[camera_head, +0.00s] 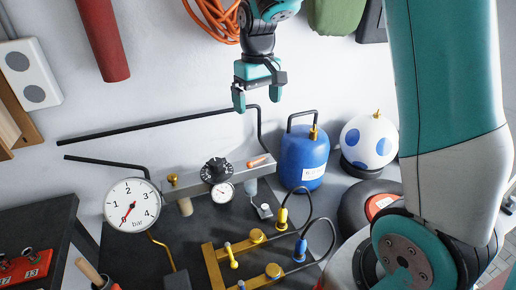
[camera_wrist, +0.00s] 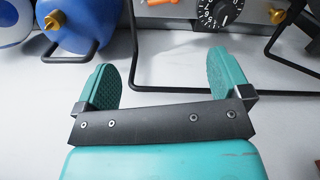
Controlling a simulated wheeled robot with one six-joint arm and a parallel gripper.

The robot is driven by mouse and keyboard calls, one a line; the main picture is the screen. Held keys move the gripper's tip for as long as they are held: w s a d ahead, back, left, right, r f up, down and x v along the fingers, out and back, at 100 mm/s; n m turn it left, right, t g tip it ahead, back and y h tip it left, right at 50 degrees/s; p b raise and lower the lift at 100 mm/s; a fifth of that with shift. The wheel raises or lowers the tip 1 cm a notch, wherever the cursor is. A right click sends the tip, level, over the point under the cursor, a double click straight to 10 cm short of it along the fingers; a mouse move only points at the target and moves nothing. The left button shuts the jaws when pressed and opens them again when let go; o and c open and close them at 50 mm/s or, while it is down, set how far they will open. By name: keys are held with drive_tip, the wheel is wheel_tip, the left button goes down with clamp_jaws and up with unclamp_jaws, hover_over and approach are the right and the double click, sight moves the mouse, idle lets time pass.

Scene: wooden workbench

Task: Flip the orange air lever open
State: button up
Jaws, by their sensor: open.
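The orange air lever (camera_head: 257,161) is a small handle at the right end of a grey metal bar (camera_head: 195,182). Part of it shows at the top edge of the wrist view (camera_wrist: 163,3), cut off by the frame. My gripper (camera_head: 257,101) is open and empty. It is apart from the lever, higher up in the head view and in front of the white wall. In the wrist view its two teal fingers (camera_wrist: 164,78) are spread, with nothing between them. The lever's exact angle is hard to tell.
A black dial (camera_head: 216,170) and small gauge sit left of the lever. A black tube frame (camera_head: 259,127) runs behind the bar and near my fingers. A blue tank (camera_head: 304,158) stands to the right. A large gauge (camera_head: 132,205) is at the left; brass fittings stand in front.

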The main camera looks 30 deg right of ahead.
sight(258, 159)
wheel_tip(258, 159, down, 17)
drive_tip(key=p, duration=0.3)
